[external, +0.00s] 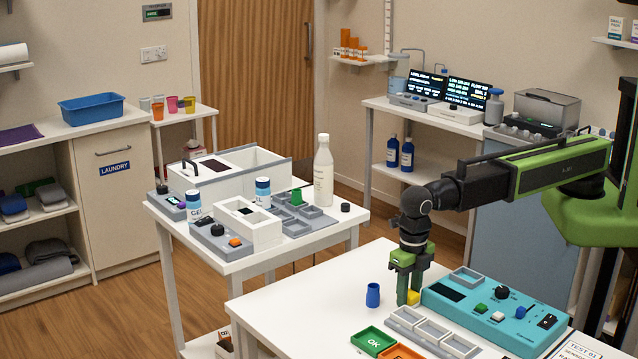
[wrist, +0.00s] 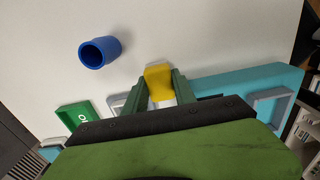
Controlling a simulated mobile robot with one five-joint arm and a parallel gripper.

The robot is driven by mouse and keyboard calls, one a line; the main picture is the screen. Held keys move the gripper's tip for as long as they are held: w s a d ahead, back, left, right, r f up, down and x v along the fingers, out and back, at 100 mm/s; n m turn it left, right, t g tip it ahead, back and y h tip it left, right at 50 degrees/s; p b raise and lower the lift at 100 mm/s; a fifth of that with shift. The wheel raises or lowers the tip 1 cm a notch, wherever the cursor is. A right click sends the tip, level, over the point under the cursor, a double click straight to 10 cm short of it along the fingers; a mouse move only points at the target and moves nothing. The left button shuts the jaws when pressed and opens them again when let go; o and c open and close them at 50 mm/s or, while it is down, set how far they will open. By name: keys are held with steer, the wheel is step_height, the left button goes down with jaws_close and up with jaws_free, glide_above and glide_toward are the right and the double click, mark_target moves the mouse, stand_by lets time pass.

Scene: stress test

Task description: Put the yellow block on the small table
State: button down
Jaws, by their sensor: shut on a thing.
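The yellow block (external: 413,297) is between the fingertips of my gripper (external: 408,295), low over the white worktop (external: 290,303) at the front. In the wrist view the yellow block (wrist: 158,79) sits between the two green fingers, which are shut on it. I cannot tell whether it touches the worktop. A small white table (external: 205,111) with several coloured cups stands at the back left, beside the laundry cabinet. Another white table (external: 345,217), in the middle, carries grey and white trays. The frames do not show which of these the task calls small.
A blue cup (external: 373,295) stands left of my gripper. A turquoise control panel (external: 470,312) lies close on the right. A green OK tray (external: 373,340) and grey trays (external: 432,332) lie in front. A tall white bottle (external: 323,170) stands on the middle table.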

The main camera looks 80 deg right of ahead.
steer(key=shift+f, duration=0.2)
steer(key=c, duration=1)
jaws_free()
steer(key=shift+r, duration=0.1)
step_height(320, 180, up, 12)
steer(key=p, duration=1.2)
steer(key=shift+r, duration=0.2)
steer(key=shift+f, duration=0.1)
